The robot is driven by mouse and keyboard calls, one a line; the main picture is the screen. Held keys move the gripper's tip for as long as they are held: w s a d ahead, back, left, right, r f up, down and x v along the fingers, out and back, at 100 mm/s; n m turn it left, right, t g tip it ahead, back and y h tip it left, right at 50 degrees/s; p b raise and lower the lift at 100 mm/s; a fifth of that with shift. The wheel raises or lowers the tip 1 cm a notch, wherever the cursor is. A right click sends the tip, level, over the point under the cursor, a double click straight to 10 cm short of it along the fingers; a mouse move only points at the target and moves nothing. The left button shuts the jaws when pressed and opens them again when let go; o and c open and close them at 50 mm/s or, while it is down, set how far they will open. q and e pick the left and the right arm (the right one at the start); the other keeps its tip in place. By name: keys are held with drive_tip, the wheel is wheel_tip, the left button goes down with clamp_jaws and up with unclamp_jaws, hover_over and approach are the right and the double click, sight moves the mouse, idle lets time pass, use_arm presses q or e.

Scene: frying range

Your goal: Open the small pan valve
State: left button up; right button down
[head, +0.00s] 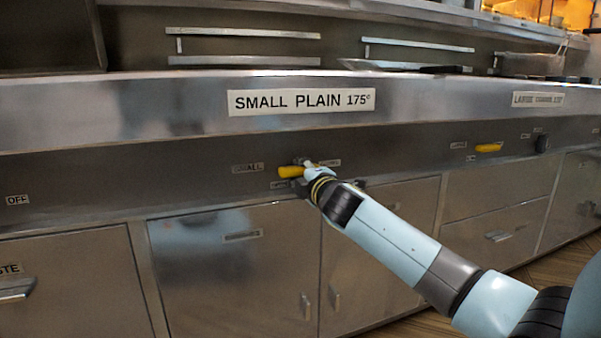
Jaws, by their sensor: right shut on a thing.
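The small pan valve has a yellow handle (290,171) on the steel front panel, below the "SMALL PLAIN 175°" label (301,101). The handle lies about level, its free end pointing left. My right gripper (309,172) is at the right part of the handle and shut on it. The gripper and wrist hide the valve's pivot and some of the small labels around it. My left gripper is not in view.
A second yellow handle (489,148) sits farther right on the panel, with a dark knob (542,144) beside it. Steel cupboard doors (235,270) with handles lie below.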

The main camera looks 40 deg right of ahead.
drive_tip(key=shift+f, duration=0.1)
drive_tip(key=shift+m, duration=0.8)
drive_tip(key=shift+f+m+b, duration=0.1)
drive_tip(key=shift+m+b, duration=0.45)
drive_tip(key=shift+m, duration=0.65)
drive_tip(key=m, duration=0.2)
drive_tip(key=shift+m+b, duration=0.35)
drive_tip(key=shift+m, duration=0.05)
drive_tip(key=m, duration=0.2)
drive_tip(key=shift+m+b, duration=0.3)
drive_tip(key=shift+m, duration=0.1)
drive_tip(key=m+b, duration=0.1)
drive_tip(key=m, duration=0.3)
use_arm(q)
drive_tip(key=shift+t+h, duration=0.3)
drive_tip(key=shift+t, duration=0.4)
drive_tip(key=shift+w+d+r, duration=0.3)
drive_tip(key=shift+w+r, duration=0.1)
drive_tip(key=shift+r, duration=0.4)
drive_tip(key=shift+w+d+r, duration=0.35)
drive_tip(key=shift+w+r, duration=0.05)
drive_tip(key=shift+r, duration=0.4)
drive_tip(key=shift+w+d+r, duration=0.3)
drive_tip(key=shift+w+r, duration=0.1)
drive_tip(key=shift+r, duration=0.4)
use_arm(e)
drive_tip(key=shift+m, duration=2.1)
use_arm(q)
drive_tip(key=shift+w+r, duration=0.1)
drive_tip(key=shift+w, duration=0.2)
